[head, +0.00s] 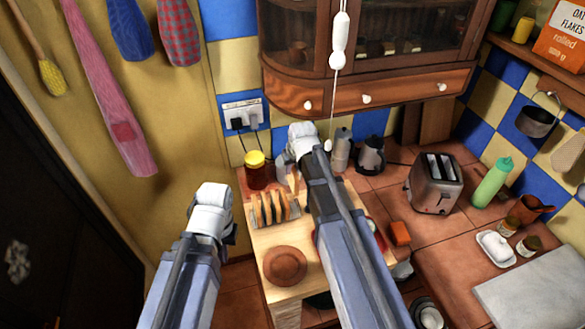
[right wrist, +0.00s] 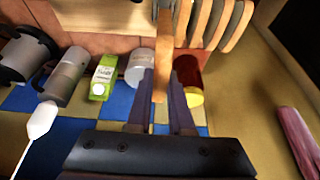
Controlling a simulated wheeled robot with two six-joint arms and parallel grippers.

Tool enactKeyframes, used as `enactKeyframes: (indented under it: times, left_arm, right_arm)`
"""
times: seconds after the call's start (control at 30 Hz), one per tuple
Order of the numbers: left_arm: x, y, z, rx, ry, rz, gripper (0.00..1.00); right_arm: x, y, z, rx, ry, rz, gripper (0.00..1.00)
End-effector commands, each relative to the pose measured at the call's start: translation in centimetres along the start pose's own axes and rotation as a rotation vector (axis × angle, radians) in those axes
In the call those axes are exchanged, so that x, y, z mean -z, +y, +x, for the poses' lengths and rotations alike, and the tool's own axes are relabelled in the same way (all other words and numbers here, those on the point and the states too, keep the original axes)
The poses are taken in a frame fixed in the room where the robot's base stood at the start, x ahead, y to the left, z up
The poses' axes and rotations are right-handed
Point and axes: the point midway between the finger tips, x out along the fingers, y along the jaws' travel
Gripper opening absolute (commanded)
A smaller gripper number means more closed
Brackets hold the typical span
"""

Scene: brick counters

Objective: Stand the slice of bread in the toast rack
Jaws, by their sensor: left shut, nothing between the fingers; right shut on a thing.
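The toast rack (head: 274,210) stands on the pale wooden worktop in the head view, with several brown slices or slots in a row. In the right wrist view its row of upright tan pieces (right wrist: 215,22) is at the top. My right gripper (right wrist: 160,100) is shut on the slice of bread (right wrist: 161,62), which shows edge-on and upright, left of that row. I cannot tell whether it touches the rack. In the head view my right arm hides most of the held slice. My left gripper (head: 230,235) is shut and empty, left of the rack, its fingertips mostly hidden.
A yellow-lidded jar (head: 256,170) stands behind the rack, close to my right gripper. A toaster (head: 434,183) and a green bottle (head: 491,184) stand to the right. A pull cord (head: 338,50) hangs above.

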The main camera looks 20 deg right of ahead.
Motion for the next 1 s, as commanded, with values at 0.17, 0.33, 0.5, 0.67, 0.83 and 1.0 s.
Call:
enactKeyframes:
  times: [0.17,0.33,0.5,0.67,0.83,1.0]
  left_arm:
    - [0.1,0.1,1.6,0.001,0.0,0.003,0.0]
    - [0.2,0.3,2.9,0.001,0.0,0.006,0.0]
    - [0.2,0.4,4.2,0.002,0.0,0.009,0.0]
    - [0.3,0.5,5.4,0.002,0.0,0.012,0.0]
    - [0.4,0.6,6.7,0.002,0.0,0.011,0.0]
    - [0.5,0.7,8.0,0.002,0.0,0.01,0.0]
  right_arm:
    - [-0.6,0.0,1.5,0.0,0.0,0.0,0.0]
    - [-1.1,0.0,2.7,0.0,0.0,0.0,0.0]
    - [-1.6,0.0,3.9,0.0,0.0,0.0,0.0]
    - [-2.0,0.0,5.0,0.0,0.0,0.0,0.0]
    - [-2.5,0.0,6.2,0.0,0.0,0.0,0.0]
    - [-3.0,0.0,7.4,0.0,0.0,0.0,0.0]
